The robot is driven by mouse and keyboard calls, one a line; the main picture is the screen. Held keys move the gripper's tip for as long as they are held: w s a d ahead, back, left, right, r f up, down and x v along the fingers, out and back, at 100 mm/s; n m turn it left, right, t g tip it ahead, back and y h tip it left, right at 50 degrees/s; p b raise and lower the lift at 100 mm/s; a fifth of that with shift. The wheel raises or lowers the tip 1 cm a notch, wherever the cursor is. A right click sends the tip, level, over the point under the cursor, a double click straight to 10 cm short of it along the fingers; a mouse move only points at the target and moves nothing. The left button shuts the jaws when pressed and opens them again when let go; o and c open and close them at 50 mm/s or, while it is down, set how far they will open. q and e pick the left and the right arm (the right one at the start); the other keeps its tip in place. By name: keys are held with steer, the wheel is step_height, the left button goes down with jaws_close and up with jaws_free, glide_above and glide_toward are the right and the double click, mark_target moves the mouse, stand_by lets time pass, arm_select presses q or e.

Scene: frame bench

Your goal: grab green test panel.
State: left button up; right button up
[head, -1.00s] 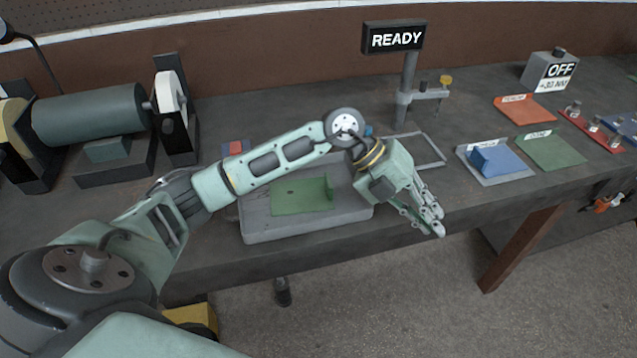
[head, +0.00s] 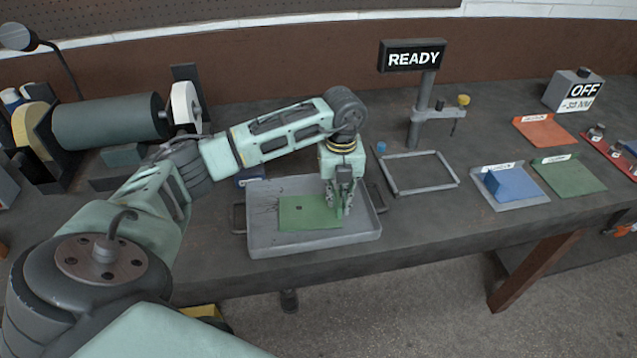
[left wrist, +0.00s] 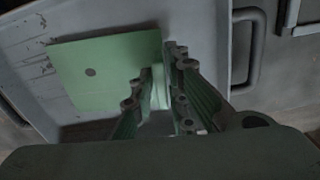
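The green test panel (head: 305,213) lies in a grey tray (head: 262,240) on the bench. It is a flat plate with a small dark hole and an upright lip at its right edge. My left gripper (head: 341,206) points down at that right edge. In the left wrist view the panel (left wrist: 105,72) shows with its lip between the two fingers (left wrist: 160,85). The fingers stand apart on either side of the lip, and the gripper looks open. Contact with the lip is hard to tell. My right gripper is out of view.
An empty grey frame (head: 420,189) lies right of the tray, below a stand with a READY sign (head: 413,57). A blue block (head: 512,184) sits on a pad beside a green mat (head: 570,177) and an orange mat (head: 543,131). A roller machine (head: 110,122) stands at the back left.

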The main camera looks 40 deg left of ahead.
arm_select(q)
steer(key=shift+f, duration=0.65)
steer(key=c, duration=0.3)
jaws_close()
steer(key=shift+r, duration=0.15)
